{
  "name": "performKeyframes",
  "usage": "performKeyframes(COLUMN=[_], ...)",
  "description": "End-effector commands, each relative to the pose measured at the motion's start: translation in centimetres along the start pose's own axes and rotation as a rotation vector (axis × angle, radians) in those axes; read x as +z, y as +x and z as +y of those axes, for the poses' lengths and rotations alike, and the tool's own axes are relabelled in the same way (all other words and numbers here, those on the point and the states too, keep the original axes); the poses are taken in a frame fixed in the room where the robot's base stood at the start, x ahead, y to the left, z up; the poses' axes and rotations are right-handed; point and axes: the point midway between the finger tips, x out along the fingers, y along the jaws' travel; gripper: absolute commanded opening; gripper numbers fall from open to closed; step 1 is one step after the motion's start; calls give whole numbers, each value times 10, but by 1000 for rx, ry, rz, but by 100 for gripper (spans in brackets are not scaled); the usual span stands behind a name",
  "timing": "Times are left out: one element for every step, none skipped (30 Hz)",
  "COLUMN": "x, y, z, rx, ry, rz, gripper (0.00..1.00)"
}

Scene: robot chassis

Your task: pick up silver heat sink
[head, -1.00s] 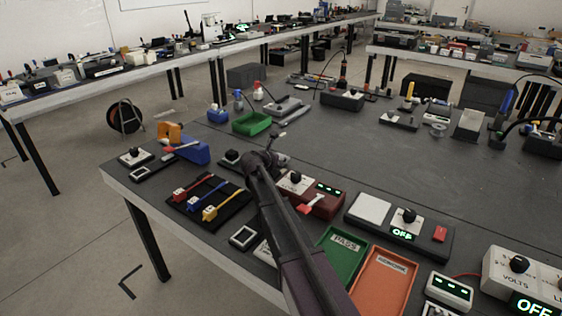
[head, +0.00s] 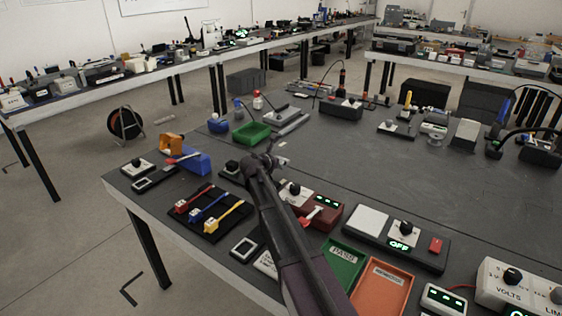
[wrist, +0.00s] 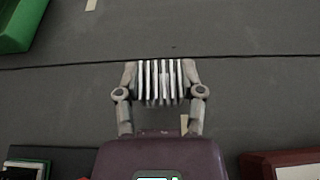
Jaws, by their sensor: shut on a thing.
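The silver heat sink (wrist: 161,80), a finned metal block, is between the two fingers of my gripper (wrist: 161,88) in the wrist view. The fingers are shut on its left and right sides. The dark table top shows behind it. In the head view my gripper (head: 275,156) is over the table past the front row of devices, and the small pale heat sink (head: 282,146) shows at its tip. From these views I cannot tell exactly how high it is above the table.
A green tray (head: 252,133) lies beyond my gripper. A red device (head: 322,213) is right of my arm, with a green PASS tray (head: 343,262) and an orange tray (head: 383,288) nearer. Tools on a black mat (head: 207,213) lie left. The table's middle right is clear.

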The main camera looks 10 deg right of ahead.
Motion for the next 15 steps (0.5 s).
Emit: performKeyframes(x=[11,14,18,21,24,27,30,33,36,39,41,44,46,48,50], y=[-4,-6,-7,-9,-10,-11,-12,-14,-15,-17,-18,-19,-20,-21,-22], z=[0,0,0,0,0,0,0,0,0,1,1,1,1,1,1], rx=[0,0,0,0,0,0,0,0,0,1,1,1,1,1,1], ry=[0,0,0,0,0,0,0,0,0,0,-1,-1,-1,-1,-1], rz=[0,0,0,0,0,0,0,0,0,0,0,0,0,0,0], gripper=[3,3,3,3,3,3,3,3,3,3,3,3,3,3,3])
